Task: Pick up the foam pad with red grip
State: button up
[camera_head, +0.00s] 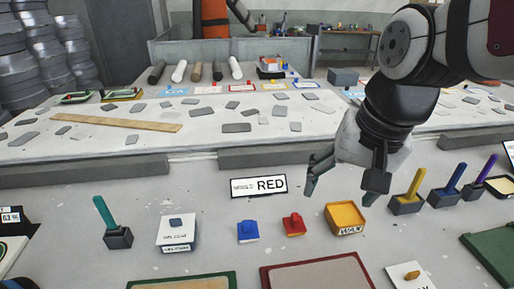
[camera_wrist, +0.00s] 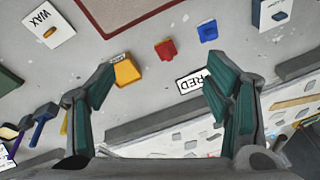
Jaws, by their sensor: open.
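The foam pad with red grip (camera_head: 294,225) is a small red piece lying on the near grey table, right of a similar blue-gripped piece (camera_head: 248,231) and left of a yellow wax container (camera_head: 345,229). In the wrist view the red piece (camera_wrist: 165,50) shows above the gap between my fingertips. My gripper (camera_head: 346,182) is open and empty, held above the table and to the upper right of the red piece in the head view. In the wrist view both dark fingers of my gripper (camera_wrist: 158,85) are spread wide.
A "MOULD RED" sign (camera_head: 258,186) stands behind the red piece. Upright coloured handles, such as the yellow one (camera_head: 414,184), stand at the right. A teal handle (camera_head: 105,213) stands at the left. A red-edged panel (camera_head: 315,276) lies in front. Bare table surrounds the red piece.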

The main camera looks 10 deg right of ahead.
jog(key=w+f+m+g+p, duration=0.1)
jog(key=w+f+m, duration=0.2)
jog(key=w, duration=0.2)
jog(key=w+f+m+g, duration=0.1)
jog(key=w+f+m, duration=0.1)
jog(key=w+m, duration=0.25)
jog(key=m+g, duration=0.1)
jog(key=m, duration=0.5)
send_over(296, 216)
notch_tip(296, 216, down, 11)
jog(key=shift+n+h, duration=0.25)
jog(key=shift+h, duration=0.05)
notch_tip(296, 216, down, 8)
jog(key=shift+s+d+r+p, duration=0.1)
jog(key=shift+d+p, duration=0.05)
jog(key=shift+p, duration=0.35)
jog(key=shift+a+f+p, duration=0.2)
jog(key=shift+f+p, duration=0.1)
jog(key=shift+f, duration=2.35)
jog(key=c, duration=1.4)
jog(key=shift+o, duration=0.2)
